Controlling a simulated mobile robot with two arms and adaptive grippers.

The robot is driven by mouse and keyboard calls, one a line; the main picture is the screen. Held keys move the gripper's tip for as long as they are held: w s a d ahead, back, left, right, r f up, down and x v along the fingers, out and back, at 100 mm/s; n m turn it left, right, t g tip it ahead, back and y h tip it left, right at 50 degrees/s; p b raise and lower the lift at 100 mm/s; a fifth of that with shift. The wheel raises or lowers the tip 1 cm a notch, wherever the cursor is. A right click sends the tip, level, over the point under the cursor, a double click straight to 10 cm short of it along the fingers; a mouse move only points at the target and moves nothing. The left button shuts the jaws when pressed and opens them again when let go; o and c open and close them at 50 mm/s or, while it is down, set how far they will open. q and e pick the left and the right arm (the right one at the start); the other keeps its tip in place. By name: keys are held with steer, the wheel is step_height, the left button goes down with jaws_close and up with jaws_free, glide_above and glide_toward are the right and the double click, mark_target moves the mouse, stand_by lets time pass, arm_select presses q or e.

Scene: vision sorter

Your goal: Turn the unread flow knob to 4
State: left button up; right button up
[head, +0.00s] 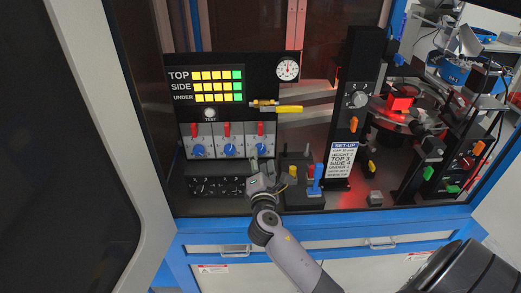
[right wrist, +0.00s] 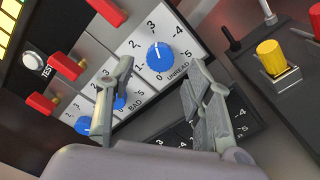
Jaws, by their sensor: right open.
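The unread flow knob (right wrist: 160,57) is a round blue knob on a white plate marked 0 to 5, with UNREAD printed below it. Its pointer seems to face the upper side of the scale, near 3, but is too small to read surely. In the head view it is the rightmost of three blue knobs (head: 262,149). My right gripper (right wrist: 160,66) is open, its fingers to either side of the knob in the wrist view. I cannot tell whether they touch it. In the head view the right gripper (head: 263,172) is just below the knob. My left gripper is out of view.
The bad knob (right wrist: 120,101) and another blue knob (right wrist: 84,124) sit beside it, with red levers (right wrist: 66,66) above. A black panel of small dials (head: 216,187) lies below. A yellow button (right wrist: 271,53) stands to the right. A set-up card (head: 342,160) hangs on the black column.

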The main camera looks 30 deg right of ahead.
mark_target(260, 152)
steer(key=shift+x, duration=1.8)
steer(key=shift+c, duration=0.4)
jaws_close()
steer(key=shift+f, duration=0.1)
